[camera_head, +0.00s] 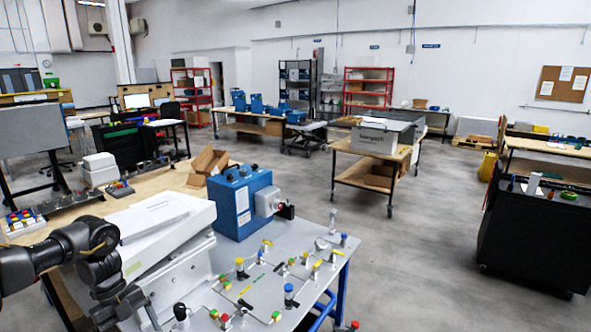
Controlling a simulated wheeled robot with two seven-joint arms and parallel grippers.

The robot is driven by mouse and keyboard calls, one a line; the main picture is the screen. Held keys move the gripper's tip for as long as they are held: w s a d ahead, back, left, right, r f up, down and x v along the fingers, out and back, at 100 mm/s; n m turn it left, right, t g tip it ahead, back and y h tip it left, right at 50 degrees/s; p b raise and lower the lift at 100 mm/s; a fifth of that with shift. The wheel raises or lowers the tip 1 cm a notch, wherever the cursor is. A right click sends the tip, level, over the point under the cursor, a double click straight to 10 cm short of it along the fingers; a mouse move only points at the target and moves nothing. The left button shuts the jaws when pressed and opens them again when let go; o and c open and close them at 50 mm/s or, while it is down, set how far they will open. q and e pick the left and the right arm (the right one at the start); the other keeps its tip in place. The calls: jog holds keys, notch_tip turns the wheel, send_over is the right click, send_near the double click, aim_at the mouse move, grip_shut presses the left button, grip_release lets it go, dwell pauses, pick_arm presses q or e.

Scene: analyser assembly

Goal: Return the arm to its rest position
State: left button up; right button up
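My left arm, black, comes in from the left edge and bends down in front of the white box (165,225). Its lower end, where my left gripper (132,308) is, hangs at the bottom left beside the pale metal bracket (175,278). The fingers are too dark and small to tell open from shut, and I make out nothing held. My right arm and gripper are out of view. The blue analyser box (238,200) stands upright on the grey tabletop (300,240), apart from my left arm.
Several fittings with coloured knobs (289,292) stand on the grey tabletop. A wooden bench with an open cardboard box (208,163) lies behind. A black cabinet (535,235) stands at the right. The floor (420,270) between is clear.

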pick_arm(q)
jog(key=s+d+f+m+t+h, duration=0.1)
jog(key=s+d+f+m, duration=0.15)
jog(key=d+f, duration=0.65)
jog(key=s+d+f+m+t+h, duration=0.1)
jog(key=s+d+f, duration=0.3)
jog(key=d, duration=0.8)
jog(key=s+d+n+t+h, duration=0.35)
jog(key=d+n+t, duration=0.2)
jog(key=d, duration=1.25)
jog(key=s+a+r+n+g+y, duration=0.1)
jog(key=s+a+n+y, duration=0.8)
jog(key=s+a+n, duration=1.35)
notch_tip(320, 180, down, 34)
jog(key=a+m+g+b, duration=0.2)
jog(key=b, duration=0.6)
jog(key=s+a+f+b, duration=0.1)
jog(key=s+f+b, duration=0.1)
jog(key=s+f, duration=0.6)
jog(key=s+a+f+b, duration=0.1)
jog(key=s+f+b, duration=0.2)
jog(key=s+f, duration=0.5)
notch_tip(320, 180, down, 5)
jog(key=shift+a+f+g, duration=0.1)
jog(key=shift+a+g, duration=0.25)
jog(key=shift+a, duration=0.05)
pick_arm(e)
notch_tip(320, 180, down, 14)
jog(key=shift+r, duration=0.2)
